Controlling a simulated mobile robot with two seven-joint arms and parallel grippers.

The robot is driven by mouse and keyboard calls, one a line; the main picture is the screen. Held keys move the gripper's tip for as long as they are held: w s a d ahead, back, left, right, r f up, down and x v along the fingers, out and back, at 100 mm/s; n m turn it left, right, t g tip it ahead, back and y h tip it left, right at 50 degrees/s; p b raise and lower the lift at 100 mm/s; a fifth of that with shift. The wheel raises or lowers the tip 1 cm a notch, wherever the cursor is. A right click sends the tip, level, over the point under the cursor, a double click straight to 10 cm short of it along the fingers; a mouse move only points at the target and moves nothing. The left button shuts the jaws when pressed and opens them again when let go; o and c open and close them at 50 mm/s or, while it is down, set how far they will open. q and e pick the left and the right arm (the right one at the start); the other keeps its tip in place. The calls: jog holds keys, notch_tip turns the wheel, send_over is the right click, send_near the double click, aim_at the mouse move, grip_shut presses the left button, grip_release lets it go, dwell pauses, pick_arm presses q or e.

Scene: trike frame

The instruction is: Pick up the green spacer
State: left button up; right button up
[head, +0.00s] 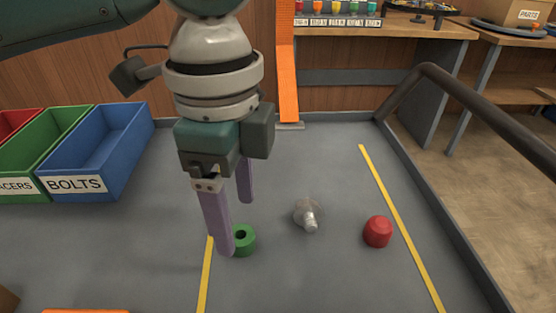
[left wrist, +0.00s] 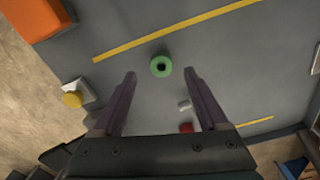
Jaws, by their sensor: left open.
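The green spacer (head: 245,240) is a short ring with a dark centre hole, lying on the grey table by the left yellow line. It also shows in the left wrist view (left wrist: 161,66), just beyond and between the fingertips. My left gripper (head: 236,228) is open with purple fingers pointing down; in the head view one finger overlaps the spacer's left edge. In the left wrist view nothing is between the fingers of my left gripper (left wrist: 160,74). My right gripper is in neither view.
A silver bolt (head: 308,215) and a red cap (head: 377,231) lie to the right of the spacer. A blue bin (head: 112,140) labelled BOLTS and a green bin (head: 48,137) stand at the left. A dark tube (head: 480,110) runs along the right edge.

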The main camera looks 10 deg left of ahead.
aim_at(238, 228)
pick_arm(q)
notch_tip(238, 228, down, 4)
jog(key=shift+w+f+b, duration=0.1)
jog(key=shift+b, duration=0.3)
grip_shut()
dwell(0.3)
